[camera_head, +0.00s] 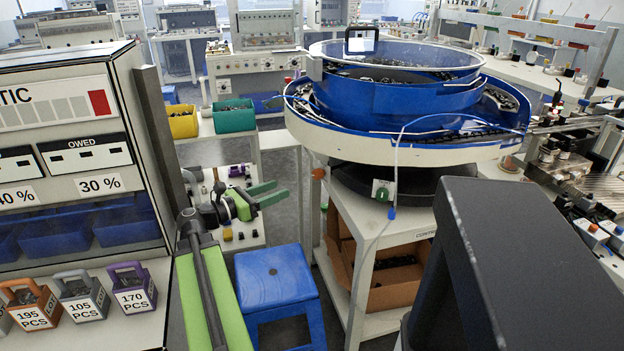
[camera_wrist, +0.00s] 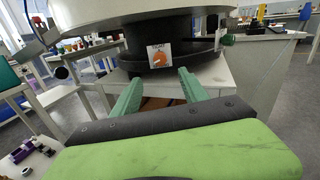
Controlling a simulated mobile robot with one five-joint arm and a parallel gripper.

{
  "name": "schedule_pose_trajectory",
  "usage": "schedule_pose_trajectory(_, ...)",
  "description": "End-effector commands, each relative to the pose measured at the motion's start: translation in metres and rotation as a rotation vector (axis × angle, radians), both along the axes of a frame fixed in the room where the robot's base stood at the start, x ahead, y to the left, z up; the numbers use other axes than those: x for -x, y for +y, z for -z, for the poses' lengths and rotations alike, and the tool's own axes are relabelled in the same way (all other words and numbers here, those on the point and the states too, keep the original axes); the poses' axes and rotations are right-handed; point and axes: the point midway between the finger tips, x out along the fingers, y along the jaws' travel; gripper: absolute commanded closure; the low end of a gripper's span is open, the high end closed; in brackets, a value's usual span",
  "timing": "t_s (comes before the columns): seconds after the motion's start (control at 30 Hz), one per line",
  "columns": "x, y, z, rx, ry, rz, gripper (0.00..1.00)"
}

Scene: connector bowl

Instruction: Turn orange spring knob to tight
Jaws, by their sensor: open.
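The orange spring knob (camera_head: 319,173) is on the left side of the black base under the blue bowl feeder. In the wrist view the orange knob (camera_wrist: 159,62) sits on a small white plate with short lettering above it, too small to read surely. Which way the knob is turned is unclear. My gripper (camera_head: 281,191) is open, its green fingers spread, to the left of the knob and apart from it. In the wrist view my gripper (camera_wrist: 161,84) points at the knob, with nothing between its fingertips.
A green knob (camera_head: 382,191) is on the front of the same base. The blue bowl (camera_head: 400,105) and its wide rim overhang the knobs. A white stand (camera_head: 342,200) carries the base. A blue stool (camera_head: 274,276) stands below my gripper.

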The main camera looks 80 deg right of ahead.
Motion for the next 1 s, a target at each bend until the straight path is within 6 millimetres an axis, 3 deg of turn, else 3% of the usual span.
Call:
schedule_pose_trajectory(0.5, 0.086, -0.088, 0.001, 0.001, -0.002, -0.001, 0.48)
schedule_pose_trajectory(0.7, 0.100, -0.101, 0.001, 0.000, -0.002, -0.004, 0.48)
schedule_pose_trajectory(1.0, 0.101, -0.102, 0.001, 0.000, -0.002, -0.005, 0.50)
